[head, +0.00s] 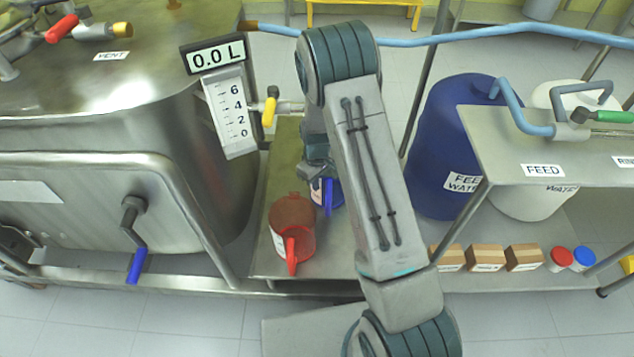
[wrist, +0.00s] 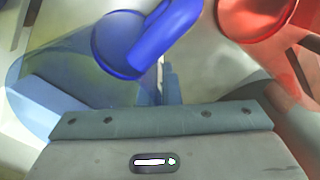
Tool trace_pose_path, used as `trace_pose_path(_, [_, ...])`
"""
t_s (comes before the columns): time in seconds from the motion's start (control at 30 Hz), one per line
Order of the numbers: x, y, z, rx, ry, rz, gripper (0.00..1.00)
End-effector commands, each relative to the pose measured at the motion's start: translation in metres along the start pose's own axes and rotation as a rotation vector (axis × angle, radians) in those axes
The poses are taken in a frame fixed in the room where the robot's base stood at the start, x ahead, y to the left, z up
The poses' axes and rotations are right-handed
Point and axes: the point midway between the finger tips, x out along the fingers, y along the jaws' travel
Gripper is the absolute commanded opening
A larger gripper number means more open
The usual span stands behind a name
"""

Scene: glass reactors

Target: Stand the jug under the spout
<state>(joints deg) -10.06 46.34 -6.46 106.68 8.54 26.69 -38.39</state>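A blue jug (head: 328,194) stands on the low metal shelf, partly hidden behind my arm. In the wrist view its blue handle (wrist: 165,38) is close ahead of my gripper. My gripper (head: 318,172) is at the blue jug, largely hidden by my arm; I cannot tell whether its fingers are open or shut on the handle. A red jug (head: 292,228) stands just in front and to the left, and shows in the wrist view (wrist: 255,12). The spout (head: 290,106), with a yellow valve handle (head: 269,112), sticks out from the tank above the shelf.
The steel tank (head: 190,150) with a level scale (head: 230,112) and 0.0 L display (head: 215,54) is on the left. A blue drum (head: 445,150) and a feed bench (head: 540,140) stand right. Small boxes (head: 486,257) lie below.

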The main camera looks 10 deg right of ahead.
Motion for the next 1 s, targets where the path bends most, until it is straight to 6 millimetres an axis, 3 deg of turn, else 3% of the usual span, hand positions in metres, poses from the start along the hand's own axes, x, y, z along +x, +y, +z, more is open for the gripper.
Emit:
trace_pose_path(0.17, [0.005,0.0,0.0,0.0,0.0,-0.001,0.0])
trace_pose_path(0.2, [0.003,0.0,0.0,0.0,0.0,-0.001,0.15])
trace_pose_path(0.23, [0.003,0.0,0.0,0.0,-0.001,-0.001,0.23])
trace_pose_path(0.27, [0.003,0.0,0.0,0.0,-0.001,-0.001,0.25])
trace_pose_path(0.6, [-0.002,0.0,0.0,0.0,0.0,0.0,0.25])
trace_pose_path(0.77, [-0.026,0.0,0.0,0.001,0.002,0.0,0.25])
trace_pose_path(1.0, [-0.08,0.0,-0.001,0.0,0.003,0.001,0.25])
